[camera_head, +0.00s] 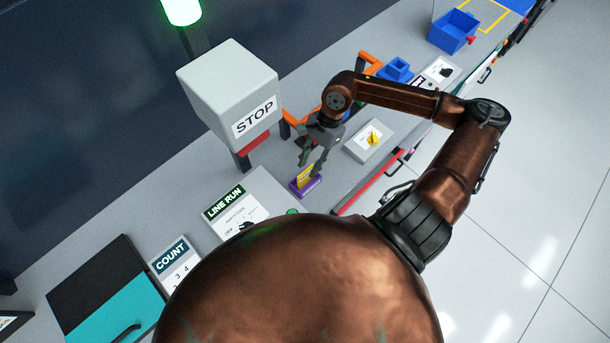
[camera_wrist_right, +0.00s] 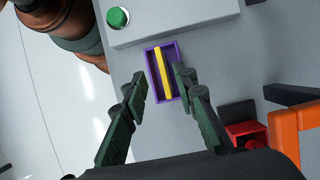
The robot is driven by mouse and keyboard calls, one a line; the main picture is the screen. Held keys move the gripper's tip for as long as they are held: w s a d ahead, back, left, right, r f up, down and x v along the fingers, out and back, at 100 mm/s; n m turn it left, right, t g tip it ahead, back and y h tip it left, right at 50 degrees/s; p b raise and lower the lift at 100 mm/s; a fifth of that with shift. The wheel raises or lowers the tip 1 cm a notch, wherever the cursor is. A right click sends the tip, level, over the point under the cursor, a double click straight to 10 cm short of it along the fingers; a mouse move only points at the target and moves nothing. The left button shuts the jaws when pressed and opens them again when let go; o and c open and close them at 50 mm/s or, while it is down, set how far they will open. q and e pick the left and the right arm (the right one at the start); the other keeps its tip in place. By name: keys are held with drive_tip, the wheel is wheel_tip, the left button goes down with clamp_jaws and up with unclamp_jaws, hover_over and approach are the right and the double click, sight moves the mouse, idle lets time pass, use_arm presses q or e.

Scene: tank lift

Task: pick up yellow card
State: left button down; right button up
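The yellow card (camera_head: 304,175) stands upright in a small purple holder (camera_head: 308,188) on the grey bench. In the right wrist view the card (camera_wrist_right: 161,72) is a thin yellow strip seen edge-on, inside the purple holder (camera_wrist_right: 153,76). My right gripper (camera_head: 311,158) is just above the card, pointing down. In the right wrist view its fingers (camera_wrist_right: 158,86) are apart, one on each side of the holder, with nothing gripped. Whether the fingers touch the card cannot be told. My left gripper is not in view.
A white STOP box (camera_head: 229,92) on a dark post stands beside my right gripper. A LINE RUN panel (camera_head: 247,205) with a green button is near the holder. A white plate with a yellow switch (camera_head: 373,138) and blue bins (camera_head: 452,32) lie farther along the bench.

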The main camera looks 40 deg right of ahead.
sight(306, 170)
drive_tip(key=x, duration=0.3)
drive_tip(key=shift+w+f+p, duration=0.25)
drive_tip(key=shift+p, duration=0.15)
drive_tip(key=shift+f, duration=0.25)
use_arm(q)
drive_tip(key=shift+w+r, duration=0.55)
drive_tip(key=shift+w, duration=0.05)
use_arm(e)
clamp_jaws()
